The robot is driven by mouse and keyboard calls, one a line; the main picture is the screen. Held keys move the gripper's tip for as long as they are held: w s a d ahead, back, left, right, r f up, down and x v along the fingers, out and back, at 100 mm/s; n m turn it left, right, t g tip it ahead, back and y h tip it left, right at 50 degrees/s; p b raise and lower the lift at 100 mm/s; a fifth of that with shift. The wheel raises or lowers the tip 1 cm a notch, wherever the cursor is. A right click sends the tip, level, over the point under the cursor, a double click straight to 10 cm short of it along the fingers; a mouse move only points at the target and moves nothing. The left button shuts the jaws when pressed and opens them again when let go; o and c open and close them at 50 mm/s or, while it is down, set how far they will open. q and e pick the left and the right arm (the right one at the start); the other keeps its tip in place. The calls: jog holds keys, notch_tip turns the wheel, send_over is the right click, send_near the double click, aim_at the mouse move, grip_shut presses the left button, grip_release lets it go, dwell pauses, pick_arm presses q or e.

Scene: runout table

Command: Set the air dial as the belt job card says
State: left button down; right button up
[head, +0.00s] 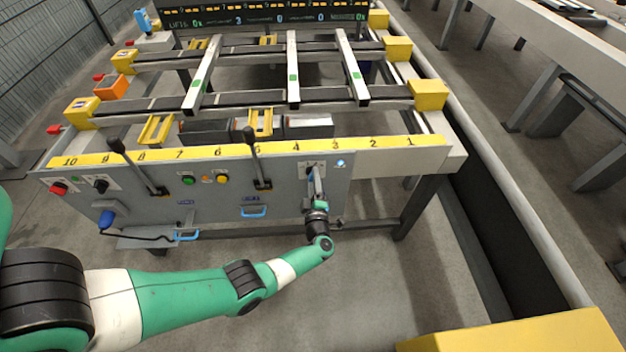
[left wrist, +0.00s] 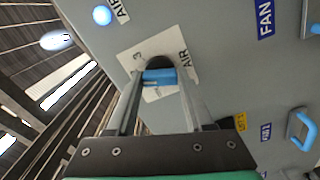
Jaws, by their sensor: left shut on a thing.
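The air dial is a dark round knob on a white label plate, marked AIR and with a 3 readable, in the left wrist view (left wrist: 159,62). In the head view the dial (head: 309,171) is on the front panel's right part, mostly covered by my gripper. My left gripper (head: 313,174) reaches it from the front. In the left wrist view its two fingers (left wrist: 159,80) are shut on the dial, with a blue part between them. The dial's pointer setting cannot be read. No belt job card is readable. My right gripper is not in view.
The grey panel (head: 230,200) also has two black levers (head: 255,155), a red button (head: 59,188), a green button (head: 188,179) and blue handles (head: 253,211). A yellow numbered scale (head: 220,152) runs above it. A dark display board (head: 270,15) stands behind the belts.

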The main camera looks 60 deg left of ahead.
pick_arm(q)
jog(key=shift+c, duration=1.4)
grip_release()
jog(key=p+v, duration=0.3)
jog(key=v, duration=0.8)
jog(key=shift+d, duration=0.3)
jog(key=shift+s+p, duration=0.1)
jog(key=shift+p, duration=0.2)
